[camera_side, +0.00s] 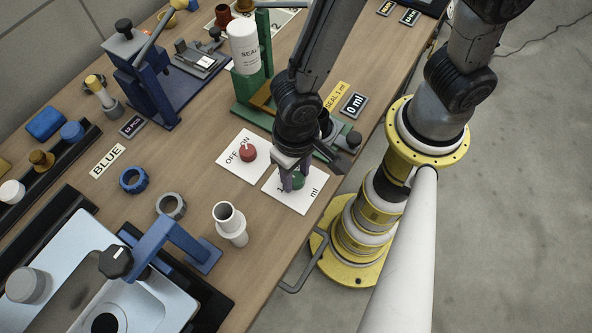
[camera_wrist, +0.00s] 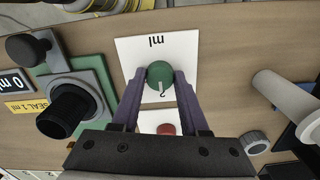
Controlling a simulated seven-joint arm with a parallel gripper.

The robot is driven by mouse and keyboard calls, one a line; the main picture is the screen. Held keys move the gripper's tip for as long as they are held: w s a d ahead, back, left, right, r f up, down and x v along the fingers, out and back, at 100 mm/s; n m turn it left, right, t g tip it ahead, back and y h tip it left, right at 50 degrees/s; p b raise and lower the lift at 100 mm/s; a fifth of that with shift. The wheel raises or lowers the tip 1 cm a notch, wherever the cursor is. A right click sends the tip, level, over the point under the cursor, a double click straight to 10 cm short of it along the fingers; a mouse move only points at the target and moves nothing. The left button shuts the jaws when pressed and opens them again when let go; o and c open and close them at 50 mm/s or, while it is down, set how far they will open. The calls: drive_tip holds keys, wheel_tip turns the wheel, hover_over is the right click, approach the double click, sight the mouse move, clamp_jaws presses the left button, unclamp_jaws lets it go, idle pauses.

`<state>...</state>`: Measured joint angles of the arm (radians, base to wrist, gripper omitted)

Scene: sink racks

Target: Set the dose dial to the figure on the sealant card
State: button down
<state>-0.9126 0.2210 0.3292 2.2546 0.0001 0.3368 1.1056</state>
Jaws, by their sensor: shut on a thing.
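The dose dial is a green knob (camera_side: 298,182) on a white plate marked "ml" (camera_side: 313,197); the knob also shows in the wrist view (camera_wrist: 159,71). My gripper (camera_wrist: 160,78) is shut on the knob, one purple finger on each side. The knob's white line points down in the wrist view, toward a figure that looks like 2. In the side view the fingers hide part of the dial and its scale. The yellow sealant card (camera_side: 337,97) reads "SEAL 1 ml". The small dark display (camera_side: 354,105) beside it reads "0 ml".
A red knob on an ON/OFF plate (camera_side: 235,158) sits close beside the dial. The green stand (camera_side: 252,88) holds a white sealant bottle (camera_side: 244,48). A white pipe piece (camera_side: 231,225) stands upright in front. Wooden bench lies bare around the plates.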

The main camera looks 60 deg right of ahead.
sight(296, 178)
drive_tip(key=n, duration=0.5)
drive_tip(key=shift+n, duration=0.3)
drive_tip(key=n, duration=0.6)
drive_tip(key=shift+r, duration=0.1)
drive_tip(key=shift+n, duration=0.3)
drive_tip(key=shift+c, duration=2.1)
unclamp_jaws()
wheel_tip(296, 178, up, 14)
